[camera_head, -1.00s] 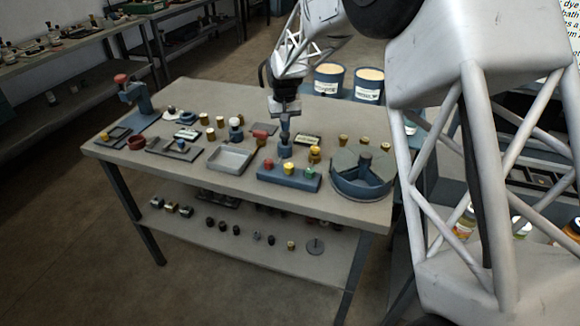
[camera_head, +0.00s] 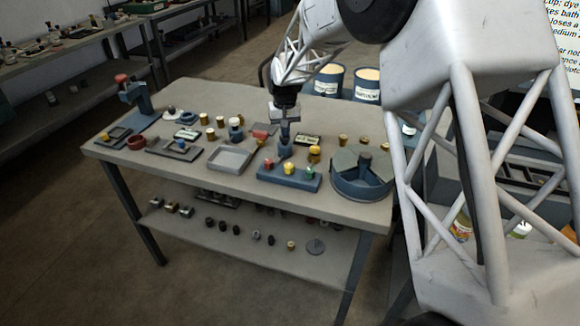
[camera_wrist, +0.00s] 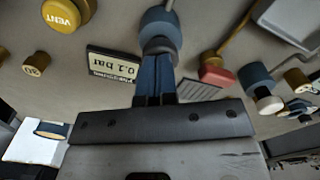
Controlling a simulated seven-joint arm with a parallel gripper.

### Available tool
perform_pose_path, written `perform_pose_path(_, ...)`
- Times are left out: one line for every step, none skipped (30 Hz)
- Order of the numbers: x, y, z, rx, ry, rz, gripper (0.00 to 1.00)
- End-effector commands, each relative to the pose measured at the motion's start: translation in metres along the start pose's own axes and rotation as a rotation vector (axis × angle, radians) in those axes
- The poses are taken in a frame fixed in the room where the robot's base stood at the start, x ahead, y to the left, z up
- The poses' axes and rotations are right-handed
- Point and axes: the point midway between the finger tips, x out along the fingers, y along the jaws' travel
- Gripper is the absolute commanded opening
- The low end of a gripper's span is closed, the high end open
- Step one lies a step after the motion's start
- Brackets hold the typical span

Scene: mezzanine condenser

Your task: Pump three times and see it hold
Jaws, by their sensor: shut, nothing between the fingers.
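My gripper (camera_head: 284,138) is shut and empty, pointing down at the back of the bench. In the wrist view its blue fingers (camera_wrist: 155,75) end at a round blue pump part (camera_wrist: 158,25); I cannot tell whether they touch it. In the head view the blue pump (camera_head: 285,152) stands directly below the fingers, partly covered by them. A gauge plate (camera_wrist: 113,65) beside it reads 0.1 bar, upside down in the wrist view. A yellow knob marked VENT (camera_wrist: 62,14) stands near it; a yellow knob also shows in the head view (camera_head: 314,152).
A blue block with coloured knobs (camera_head: 288,178) stands in front of the pump, and a round blue container (camera_head: 360,190) to its right. A grey tray (camera_head: 231,158) lies to the left. A red-ended part (camera_wrist: 217,72) lies close to the fingers. The bench's front edge is clear.

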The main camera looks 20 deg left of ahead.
Motion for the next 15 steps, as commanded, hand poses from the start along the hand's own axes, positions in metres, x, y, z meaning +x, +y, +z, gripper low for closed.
perform_pose_path(0.002,0.0,0.0,0.0,-0.001,0.0,0.0)
perform_pose_path(0.002,0.0,0.0,0.0,-0.001,0.0,0.0)
perform_pose_path(0.003,0.0,0.0,0.0,-0.001,0.0,0.0)
perform_pose_path(0.004,0.0,0.0,0.0,-0.001,0.0,0.0)
perform_pose_path(0.004,0.0,0.0,0.0,-0.001,0.0,0.0)
perform_pose_path(0.005,0.0,0.0,0.0,-0.001,0.0,0.0)
perform_pose_path(0.006,0.0,0.0,0.0,-0.001,0.0,0.0)
perform_pose_path(0.007,0.0,0.0,0.0,-0.001,0.0,0.0)
perform_pose_path(0.007,0.0,0.0,0.0,-0.001,0.0,0.0)
perform_pose_path(0.008,0.0,0.0,0.0,-0.001,0.0,0.0)
perform_pose_path(0.009,0.0,0.0,0.0,-0.001,0.0,0.0)
perform_pose_path(0.009,0.0,0.0,0.0,-0.002,0.0,0.0)
perform_pose_path(0.01,0.0,0.0,0.0,-0.002,0.0,0.0)
perform_pose_path(0.011,0.0,0.0,0.0,-0.002,0.0,0.0)
perform_pose_path(0.012,0.0,0.0,0.0,-0.002,0.0,0.0)
